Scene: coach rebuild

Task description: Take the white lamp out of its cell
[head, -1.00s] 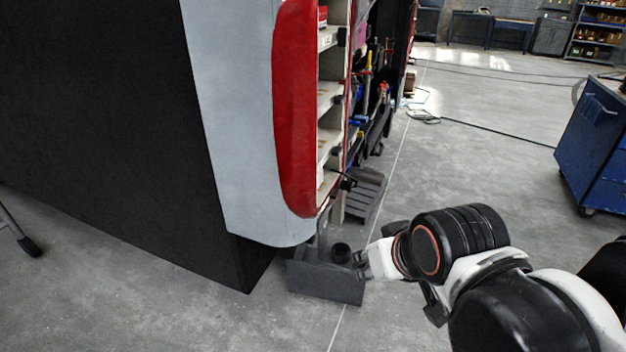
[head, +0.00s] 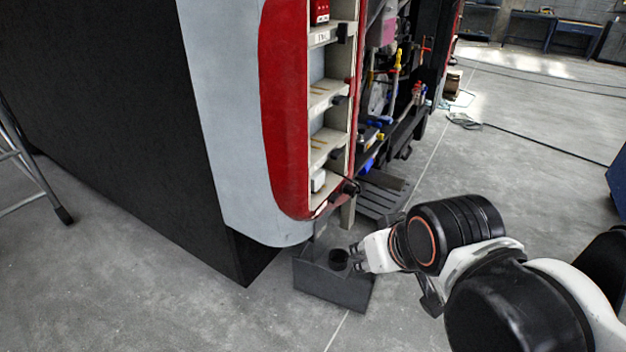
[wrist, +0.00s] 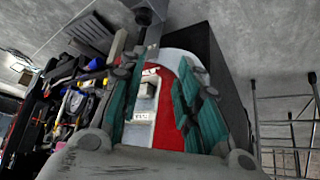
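A small white object, seemingly the white lamp (head: 318,181), sits in the lowest cell of the red-edged shelf column (head: 328,150). It shows only in part in the head view, behind the red edge. My gripper (head: 357,258) is low in front of the column, below and to the right of that cell, beside a dark grey box near the floor. In the wrist view, the two teal fingers of my gripper (wrist: 155,105) are apart with nothing held between them. The red-edged column shows beyond them, and I cannot clearly make out the lamp there.
The dark grey box (head: 333,283) with a round black part stands just under the column, close to my gripper. A dark slatted step (head: 382,197) lies behind it. A metal ladder (head: 38,175) stands at the left. The floor at the right is largely clear.

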